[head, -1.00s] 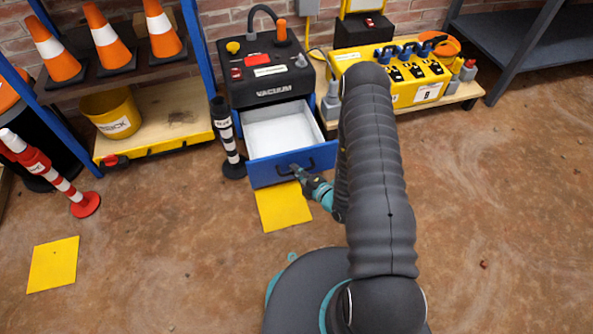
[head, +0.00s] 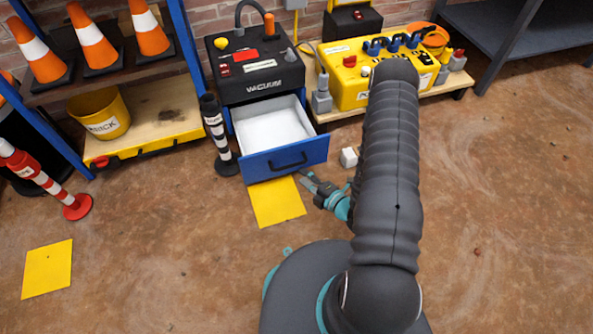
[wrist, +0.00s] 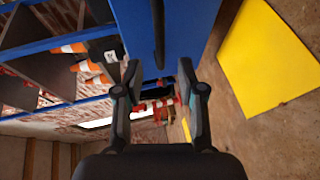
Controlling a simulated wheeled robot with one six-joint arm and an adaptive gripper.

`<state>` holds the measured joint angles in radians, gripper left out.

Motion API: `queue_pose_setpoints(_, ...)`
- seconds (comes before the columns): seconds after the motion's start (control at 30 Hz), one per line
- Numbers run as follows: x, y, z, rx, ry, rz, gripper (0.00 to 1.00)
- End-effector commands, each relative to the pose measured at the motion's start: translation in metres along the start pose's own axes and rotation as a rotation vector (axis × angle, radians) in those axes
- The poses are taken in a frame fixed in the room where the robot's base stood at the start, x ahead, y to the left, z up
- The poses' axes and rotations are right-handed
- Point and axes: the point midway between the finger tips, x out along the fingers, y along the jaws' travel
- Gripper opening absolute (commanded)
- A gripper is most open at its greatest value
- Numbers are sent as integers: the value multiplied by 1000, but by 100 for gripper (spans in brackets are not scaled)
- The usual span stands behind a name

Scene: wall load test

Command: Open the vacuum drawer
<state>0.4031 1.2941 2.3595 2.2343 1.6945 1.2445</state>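The vacuum unit (head: 262,66) is a black box marked VACUUM against the brick wall. Its drawer (head: 287,160) has a blue front and a pale, empty-looking inside, and stands pulled out. The black bar handle (head: 288,161) is on the drawer front. My gripper (head: 305,178) is just off the front's right side, low, and apart from the handle. In the wrist view the blue drawer front (wrist: 185,25) and its dark handle (wrist: 158,35) lie beyond the fingertips. The fingers of my gripper (wrist: 158,80) are spread with nothing between them.
A black-and-white post (head: 217,135) stands close left of the drawer. A yellow floor mat (head: 277,202) lies before the drawer. A low shelf with a yellow unit (head: 350,90) is at right. Open floor lies further right.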

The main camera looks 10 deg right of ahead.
Motion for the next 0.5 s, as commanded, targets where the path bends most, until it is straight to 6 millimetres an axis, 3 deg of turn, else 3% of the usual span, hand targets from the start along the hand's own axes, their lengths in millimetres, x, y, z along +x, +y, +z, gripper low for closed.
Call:
queue_pose_setpoints(0.2, -27, 0, 1, 1, -3, 0, 39)
queue_pose_setpoints(0.5, -40, 0, 0, 0, 0, 1, 39)
